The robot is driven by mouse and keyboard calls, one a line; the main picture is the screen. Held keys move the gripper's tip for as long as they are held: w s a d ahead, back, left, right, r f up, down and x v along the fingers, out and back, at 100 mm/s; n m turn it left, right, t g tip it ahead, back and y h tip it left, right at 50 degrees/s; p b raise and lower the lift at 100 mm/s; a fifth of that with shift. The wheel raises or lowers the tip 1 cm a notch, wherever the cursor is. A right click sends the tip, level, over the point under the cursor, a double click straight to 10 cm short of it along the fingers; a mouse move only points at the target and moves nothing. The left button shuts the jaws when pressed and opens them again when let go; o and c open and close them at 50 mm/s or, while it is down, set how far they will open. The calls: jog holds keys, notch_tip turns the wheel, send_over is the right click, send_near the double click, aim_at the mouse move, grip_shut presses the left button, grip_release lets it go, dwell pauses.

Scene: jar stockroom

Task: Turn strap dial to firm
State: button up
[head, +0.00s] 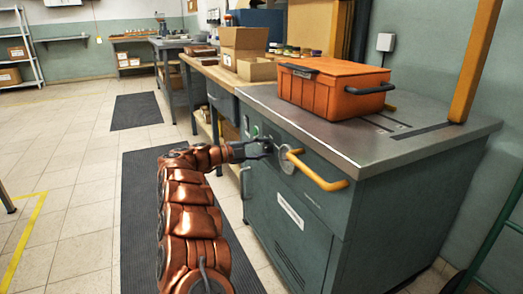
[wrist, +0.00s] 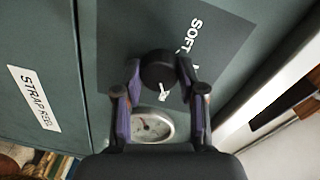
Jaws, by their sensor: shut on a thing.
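The strap dial (wrist: 158,68) is a round black knob on a dark square plate (wrist: 222,40) on the green cabinet front. A white pointer mark shows on the lower side of the knob in the wrist view. The word SOFT is printed on the plate above and right of the knob; other lettering is partly hidden, and I cannot read a firm mark. My gripper (wrist: 158,72) has its two purple-padded fingers shut on the knob from both sides. In the head view my gripper (head: 263,148) reaches the front of the strapping machine (head: 300,225) and hides the dial.
A round gauge (wrist: 153,125) sits below the dial, between my fingers. A yellow handle (head: 320,172) sticks out just right of my gripper. An orange box (head: 333,90) stands on the machine top. Floor mats (head: 136,111) and open floor lie left.

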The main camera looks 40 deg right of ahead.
jog(key=shift+w, duration=0.1)
jog(key=o, duration=1.1)
jog(key=shift+o, duration=0.2)
jog(key=v, duration=1.2)
jog(key=shift+r, duration=0.1)
